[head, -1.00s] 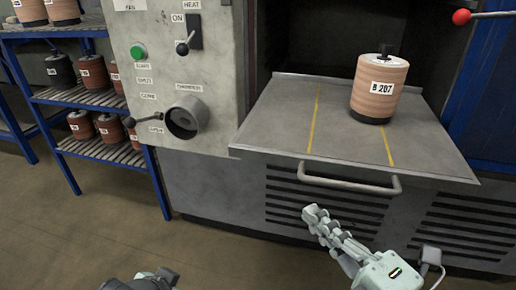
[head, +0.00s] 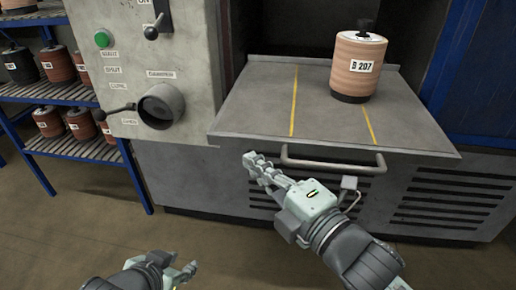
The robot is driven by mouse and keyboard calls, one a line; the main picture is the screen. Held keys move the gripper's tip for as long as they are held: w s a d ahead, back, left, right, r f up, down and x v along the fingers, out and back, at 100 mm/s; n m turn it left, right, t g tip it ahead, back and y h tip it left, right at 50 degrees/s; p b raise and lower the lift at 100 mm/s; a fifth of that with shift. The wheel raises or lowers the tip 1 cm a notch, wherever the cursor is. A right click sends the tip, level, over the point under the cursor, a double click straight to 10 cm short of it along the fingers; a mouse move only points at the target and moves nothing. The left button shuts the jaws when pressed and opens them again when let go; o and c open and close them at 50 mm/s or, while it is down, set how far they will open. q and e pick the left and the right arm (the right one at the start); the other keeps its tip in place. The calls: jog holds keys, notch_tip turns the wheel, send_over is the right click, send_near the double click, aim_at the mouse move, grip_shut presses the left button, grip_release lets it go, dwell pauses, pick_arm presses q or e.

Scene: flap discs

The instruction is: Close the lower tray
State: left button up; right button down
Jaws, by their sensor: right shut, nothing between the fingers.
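The grey tray (head: 250,105) with two yellow lines sticks out of the dark oven opening. A tan stack of discs (head: 358,65) labelled "B 207" stands upright on its right part. The tray's bar handle (head: 335,165) runs along its front edge. My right gripper (head: 254,162) is shut and empty, its fingertips just left of the handle's left end and below the tray's front edge; contact cannot be made out. My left gripper (head: 188,270) is low at the bottom edge of the view, away from the tray, and its opening is unclear.
A control panel (head: 115,45) with a green button, a switch and a round damper (head: 160,106) with lever is left of the tray. A blue rack (head: 75,150) with several disc stacks stands at far left. Vented panels lie below the tray. The floor in front is clear.

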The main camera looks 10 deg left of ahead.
aim_at(246, 139)
jog(key=shift+w+a, duration=0.2)
jog(key=shift+w, duration=2)
jog(key=shift+w, duration=0.1)
